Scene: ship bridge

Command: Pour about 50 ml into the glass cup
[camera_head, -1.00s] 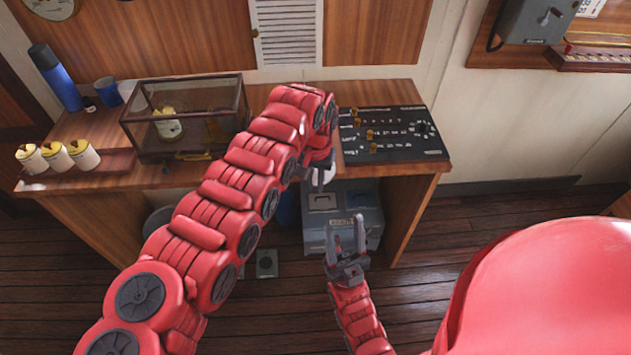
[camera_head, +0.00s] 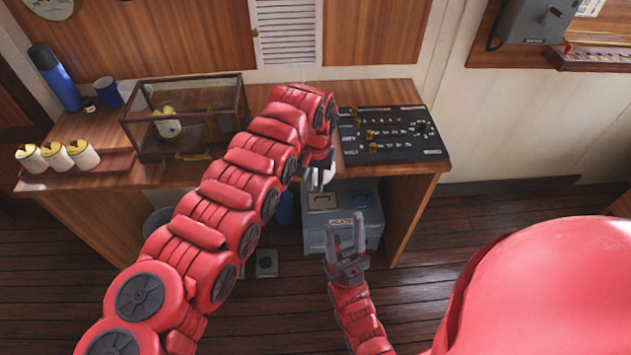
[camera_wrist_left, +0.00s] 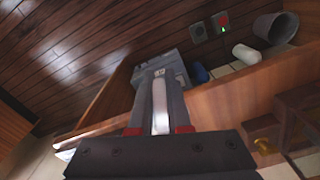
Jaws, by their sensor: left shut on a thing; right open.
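My left gripper (camera_wrist_left: 160,108) is shut on a pale, whitish thing, seen only as a narrow strip between the fingers. In the head view the left wrist hides most of this gripper, in front of the desk's edge. A small pale part shows below the wrist; I cannot tell what it is. My right gripper (camera_head: 345,232) is lower, open and empty, in front of the grey box. I cannot make out a glass cup for certain. A blue bottle (camera_head: 55,77) and a blue cup (camera_head: 107,91) stand at the desk's back left.
On the desk (camera_head: 290,168) are a glass case (camera_head: 187,112), a wooden tray (camera_head: 122,160) with three white-and-yellow containers, and a black control panel (camera_head: 392,135). A grey box (camera_head: 372,213) stands under the desk. A white cylinder (camera_wrist_left: 246,53) and a dark bin (camera_wrist_left: 275,27) are on the floor.

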